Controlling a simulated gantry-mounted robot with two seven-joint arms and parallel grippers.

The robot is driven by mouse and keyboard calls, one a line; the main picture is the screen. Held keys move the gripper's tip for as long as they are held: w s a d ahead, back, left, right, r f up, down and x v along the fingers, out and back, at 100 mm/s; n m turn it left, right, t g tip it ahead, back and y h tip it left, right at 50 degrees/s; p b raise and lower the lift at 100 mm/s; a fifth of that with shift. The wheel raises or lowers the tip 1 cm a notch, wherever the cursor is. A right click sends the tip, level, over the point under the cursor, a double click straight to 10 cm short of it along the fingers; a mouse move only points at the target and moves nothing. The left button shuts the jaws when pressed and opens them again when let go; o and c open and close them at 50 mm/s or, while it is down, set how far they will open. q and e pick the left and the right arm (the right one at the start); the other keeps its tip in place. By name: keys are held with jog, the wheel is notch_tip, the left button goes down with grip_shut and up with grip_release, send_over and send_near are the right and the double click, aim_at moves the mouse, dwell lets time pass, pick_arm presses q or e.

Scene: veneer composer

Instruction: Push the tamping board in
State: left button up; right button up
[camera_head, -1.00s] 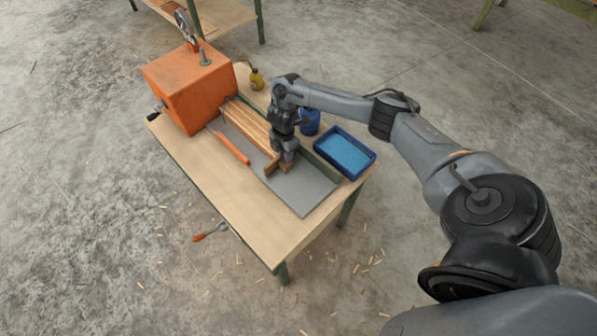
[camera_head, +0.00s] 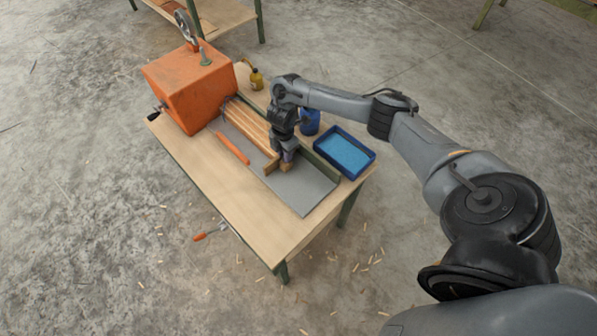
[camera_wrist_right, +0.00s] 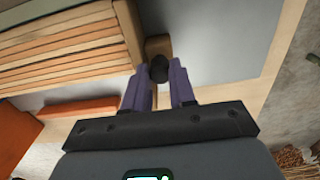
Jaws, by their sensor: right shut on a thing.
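The tamping board (camera_head: 271,166) is a light wooden bar standing across the near end of a stack of wooden strips (camera_head: 250,125). A wooden block with a dark knob (camera_wrist_right: 158,68) sticks out from its near side. My right gripper (camera_head: 287,157) points down over the grey plate at this block. In the right wrist view its two purple fingers (camera_wrist_right: 160,88) are closed around the dark knob. The board (camera_wrist_right: 130,30) appears against the strip ends there. The fingers partly hide the block in the head view. My left gripper is not in view.
The strips lead to an orange machine (camera_head: 188,88). A green rail (camera_head: 322,172) edges the grey plate (camera_head: 303,190) on the right. A blue tray (camera_head: 345,152), a blue container (camera_head: 310,122) and a yellow bottle (camera_head: 256,79) stand nearby. An orange bar (camera_head: 232,148) lies left of the strips.

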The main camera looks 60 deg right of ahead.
jog(key=shift+p, duration=0.4)
dwell(0.7)
dwell(0.3)
jog(key=o, duration=1)
jog(key=shift+r, duration=0.1)
jog(key=shift+r+p, duration=0.55)
jog(key=shift+p, duration=0.1)
jog(key=shift+r+p, duration=1.85)
jog(key=shift+p, duration=0.1)
jog(key=shift+a, duration=0.1)
